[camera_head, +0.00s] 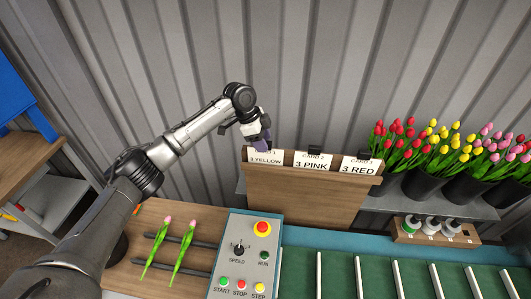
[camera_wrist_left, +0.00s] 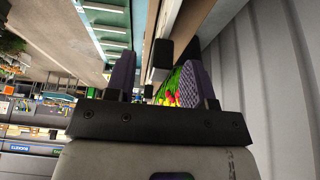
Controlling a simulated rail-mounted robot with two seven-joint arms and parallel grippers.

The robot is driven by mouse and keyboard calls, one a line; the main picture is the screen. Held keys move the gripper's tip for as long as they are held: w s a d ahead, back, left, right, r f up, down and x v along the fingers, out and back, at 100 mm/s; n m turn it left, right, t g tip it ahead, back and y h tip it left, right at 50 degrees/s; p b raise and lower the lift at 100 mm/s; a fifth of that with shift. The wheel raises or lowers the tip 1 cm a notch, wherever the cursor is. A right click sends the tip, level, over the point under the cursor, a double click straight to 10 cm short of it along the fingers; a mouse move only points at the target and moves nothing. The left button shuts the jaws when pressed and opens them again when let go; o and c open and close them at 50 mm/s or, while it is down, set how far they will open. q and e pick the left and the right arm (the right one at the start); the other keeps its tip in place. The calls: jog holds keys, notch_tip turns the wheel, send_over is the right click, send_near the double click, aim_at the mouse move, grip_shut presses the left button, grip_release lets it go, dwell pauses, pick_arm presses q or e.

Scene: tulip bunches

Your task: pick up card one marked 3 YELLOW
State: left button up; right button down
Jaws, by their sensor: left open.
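Card one, marked 3 YELLOW (camera_head: 265,158), stands on the wooden board's top edge at the left end of a row of white cards. Card two, 3 PINK (camera_head: 311,162), and card three, 3 RED (camera_head: 359,167), stand to its right. My left gripper (camera_head: 263,143) is right over card one and covers its top edge. Its purple fingers also show in the left wrist view (camera_wrist_left: 160,72), apart, with a black clip (camera_wrist_left: 159,56) visible beyond and between them. I cannot tell whether the fingers touch the card. My right gripper is not in view.
The wooden board (camera_head: 300,198) stands behind the control box (camera_head: 245,258). Two pink tulips (camera_head: 184,251) lie on the bench at left. Black buckets of red, yellow and pink tulips (camera_head: 425,183) stand at right. A corrugated wall (camera_head: 330,70) is close behind.

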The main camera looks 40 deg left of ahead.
aim_at(265, 154)
pick_arm(q)
jog(key=shift+x, duration=1.2)
grip_shut()
